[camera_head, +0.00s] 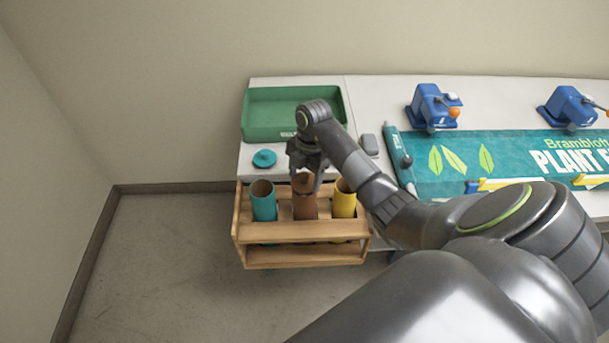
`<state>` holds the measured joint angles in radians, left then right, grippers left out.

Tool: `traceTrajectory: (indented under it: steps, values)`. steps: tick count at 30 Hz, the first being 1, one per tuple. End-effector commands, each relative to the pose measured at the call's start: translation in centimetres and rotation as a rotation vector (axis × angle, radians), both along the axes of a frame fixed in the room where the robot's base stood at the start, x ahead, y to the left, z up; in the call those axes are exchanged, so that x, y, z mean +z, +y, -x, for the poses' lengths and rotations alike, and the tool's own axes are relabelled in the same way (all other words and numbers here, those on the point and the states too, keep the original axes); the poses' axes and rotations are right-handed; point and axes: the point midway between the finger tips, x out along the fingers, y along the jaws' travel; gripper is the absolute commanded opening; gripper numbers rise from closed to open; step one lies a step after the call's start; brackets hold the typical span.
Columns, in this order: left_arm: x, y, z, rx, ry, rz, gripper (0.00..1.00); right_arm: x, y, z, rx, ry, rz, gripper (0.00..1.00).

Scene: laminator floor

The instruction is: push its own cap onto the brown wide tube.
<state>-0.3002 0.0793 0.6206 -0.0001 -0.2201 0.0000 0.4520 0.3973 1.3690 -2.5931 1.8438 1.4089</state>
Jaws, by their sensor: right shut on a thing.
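The brown wide tube (305,207) stands upright in the middle of a wooden rack, between a teal tube and a yellow tube. My right gripper (304,182) points down at the top of the brown tube, its fingers shut on a small brown thing that looks like the brown cap. The fingers hide most of it and part of the tube's mouth. I cannot tell whether the cap touches the rim. My left gripper is not in view.
The teal tube (263,203) and yellow tube (343,202) stand open in the rack (290,257). A teal cap (264,158) lies on the white table, in front of a green tray (270,125). Blue clamps (430,108) and a teal banner (460,155) are to the right.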

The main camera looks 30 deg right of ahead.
Motion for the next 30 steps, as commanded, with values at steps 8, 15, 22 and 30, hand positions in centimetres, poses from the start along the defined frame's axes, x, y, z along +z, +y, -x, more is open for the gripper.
traceTrajectory:
  steps: [8,15,22,30]
  values:
    - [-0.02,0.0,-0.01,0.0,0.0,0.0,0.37,-0.04,0.0,0.01,0.0,0.0,0.0,0.46]
    - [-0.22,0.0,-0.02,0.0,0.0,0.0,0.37,-0.35,0.01,0.01,0.0,0.001,0.0,0.46]
    - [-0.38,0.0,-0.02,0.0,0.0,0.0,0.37,-0.66,0.01,0.01,0.0,0.001,0.0,0.46]
    - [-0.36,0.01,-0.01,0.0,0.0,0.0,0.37,-0.63,0.01,0.01,0.0,0.0,0.0,0.46]
